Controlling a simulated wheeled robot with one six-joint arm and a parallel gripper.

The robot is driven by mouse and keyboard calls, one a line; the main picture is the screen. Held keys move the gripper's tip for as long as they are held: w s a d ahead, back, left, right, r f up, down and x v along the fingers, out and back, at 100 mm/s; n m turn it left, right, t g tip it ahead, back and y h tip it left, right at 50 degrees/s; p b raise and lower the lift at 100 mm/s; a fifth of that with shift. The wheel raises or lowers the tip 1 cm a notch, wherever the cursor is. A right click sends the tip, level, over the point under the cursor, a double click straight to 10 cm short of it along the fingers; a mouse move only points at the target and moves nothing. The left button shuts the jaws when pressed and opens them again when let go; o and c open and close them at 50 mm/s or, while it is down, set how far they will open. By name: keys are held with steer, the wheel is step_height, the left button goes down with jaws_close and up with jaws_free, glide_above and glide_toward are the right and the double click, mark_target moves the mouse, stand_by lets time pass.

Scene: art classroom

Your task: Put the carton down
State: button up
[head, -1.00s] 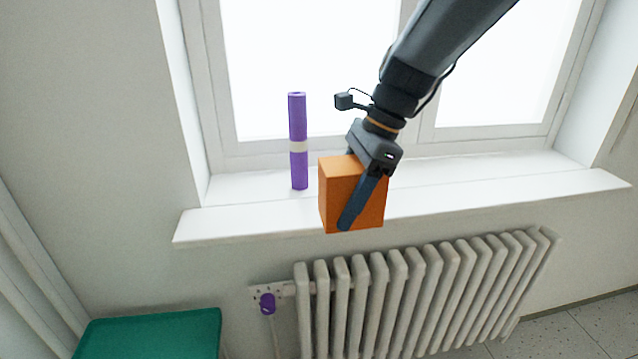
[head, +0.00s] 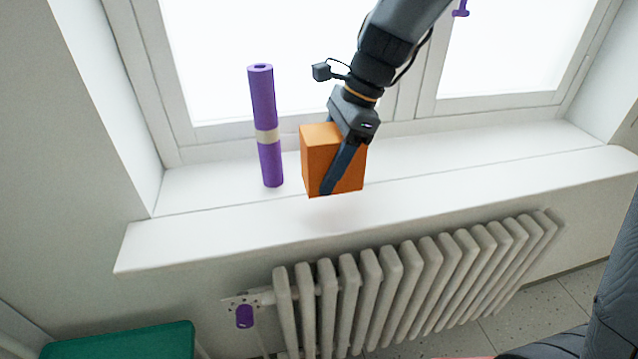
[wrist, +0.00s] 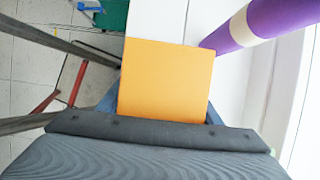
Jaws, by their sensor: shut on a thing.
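The orange carton (head: 318,150) is held in my gripper (head: 335,170) over the white window sill (head: 210,222) in the head view. A soft shadow shows on the sill below the carton, so it appears to be slightly above it. One dark finger lies across the carton's near side; the other finger is mostly hidden behind it. In the wrist view the carton (wrist: 165,80) fills the middle, showing its flat top between the fingers.
A purple roll with a pale band (head: 265,125) stands on the sill just left of the carton. The window is behind. A radiator (head: 400,290) is below the sill, and a green-topped piece (head: 120,342) is at lower left. The sill to the right is clear.

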steer(key=shift+f+p, duration=0.3)
steer(key=shift+f, duration=2.45)
steer(key=shift+f, duration=0.15)
steer(key=o, duration=1.5)
steer(key=shift+c, duration=0.2)
